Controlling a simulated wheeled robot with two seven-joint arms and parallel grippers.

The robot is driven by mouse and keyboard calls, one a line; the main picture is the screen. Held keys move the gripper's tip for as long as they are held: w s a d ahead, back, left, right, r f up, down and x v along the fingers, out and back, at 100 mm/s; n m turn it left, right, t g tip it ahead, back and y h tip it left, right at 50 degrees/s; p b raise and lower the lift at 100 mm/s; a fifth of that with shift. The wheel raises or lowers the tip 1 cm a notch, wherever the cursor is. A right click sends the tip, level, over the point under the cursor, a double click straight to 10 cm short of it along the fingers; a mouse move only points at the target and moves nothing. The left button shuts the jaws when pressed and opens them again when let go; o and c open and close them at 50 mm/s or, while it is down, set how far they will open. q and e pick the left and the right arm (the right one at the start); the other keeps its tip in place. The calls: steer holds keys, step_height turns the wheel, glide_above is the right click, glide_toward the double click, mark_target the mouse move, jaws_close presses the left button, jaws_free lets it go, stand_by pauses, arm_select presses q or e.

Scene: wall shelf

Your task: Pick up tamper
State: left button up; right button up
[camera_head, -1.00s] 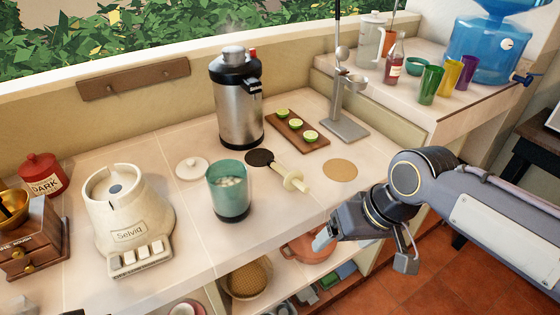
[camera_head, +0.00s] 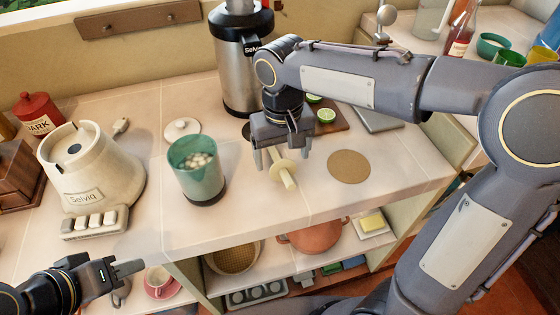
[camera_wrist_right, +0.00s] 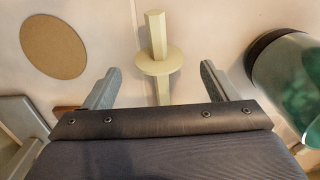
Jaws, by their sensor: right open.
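The tamper, a pale cream stick (camera_head: 289,182) with a round disc around it, lies on the counter. In the right wrist view the tamper (camera_wrist_right: 155,35) runs upright through the picture, and its lower end is hidden behind the gripper body. My right gripper (camera_head: 281,158) is over it and open, one finger on each side of the stick. The right wrist view shows its fingers (camera_wrist_right: 160,75) apart from the tamper, with gaps on both sides. My left gripper (camera_head: 128,279) is at the lower left, away from the tamper, with its fingers apart and nothing between them.
A green blender cup (camera_head: 195,178) stands left of the tamper, and a round brown coaster (camera_head: 348,167) lies to its right. A steel juicer (camera_head: 240,75) and a board with cut limes (camera_head: 336,125) are behind. The cream blender base (camera_head: 90,170) is further left.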

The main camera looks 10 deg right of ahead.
mark_target(282, 160)
step_height(282, 160, down, 4)
steer(key=shift+w+f, duration=0.15)
steer(key=shift+f, duration=0.05)
steer(key=shift+c, duration=0.3)
steer(key=c, duration=1)
